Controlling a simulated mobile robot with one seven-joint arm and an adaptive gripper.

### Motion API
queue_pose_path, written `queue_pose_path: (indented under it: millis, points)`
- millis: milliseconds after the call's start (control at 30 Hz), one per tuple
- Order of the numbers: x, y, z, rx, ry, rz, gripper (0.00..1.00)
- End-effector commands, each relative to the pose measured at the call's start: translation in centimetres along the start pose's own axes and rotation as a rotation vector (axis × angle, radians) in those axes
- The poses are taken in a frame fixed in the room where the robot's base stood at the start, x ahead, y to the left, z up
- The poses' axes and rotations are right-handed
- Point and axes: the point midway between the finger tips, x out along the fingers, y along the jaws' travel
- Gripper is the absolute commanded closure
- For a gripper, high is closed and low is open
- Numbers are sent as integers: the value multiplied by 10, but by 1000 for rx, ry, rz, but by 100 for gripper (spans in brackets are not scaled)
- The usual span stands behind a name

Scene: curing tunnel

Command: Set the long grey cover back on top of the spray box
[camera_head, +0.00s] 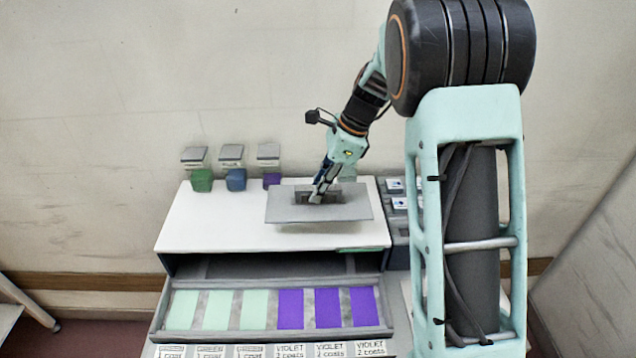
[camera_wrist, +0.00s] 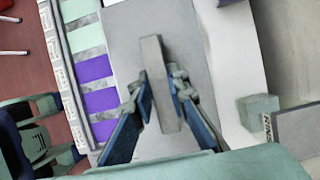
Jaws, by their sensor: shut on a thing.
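The long grey cover (camera_head: 290,212) is a flat plate with a raised bar handle on its upper face. It is over the right half of the white top of the spray box (camera_head: 200,225); I cannot tell whether it touches the top. My gripper (camera_head: 319,194) is shut on the cover's handle from above. In the wrist view, the fingers (camera_wrist: 160,92) stand on either side of the grey handle bar, and the cover (camera_wrist: 125,40) lies beneath them. The fingertips partly hide the handle in the head view.
Green (camera_head: 202,180), blue (camera_head: 236,180) and purple (camera_head: 271,180) pots with grey lids stand at the box's back left. A grey tray (camera_head: 265,337) with mint and violet panels extends from the front. A grey rack (camera_head: 397,228) with labelled items stands right, partly behind my arm.

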Motion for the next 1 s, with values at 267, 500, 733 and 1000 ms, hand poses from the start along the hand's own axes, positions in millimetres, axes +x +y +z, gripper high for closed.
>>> queue_pose_path:
  millis: [267, 500, 733, 1000]
  points:
    - [18, 0, -8, 0, 0, 0, 100]
    - [39, 0, -16, 0, 0, -1, 100]
    - [53, 0, -22, 0, 0, 1, 100]
    - [57, 0, -24, -1, 0, 0, 100]
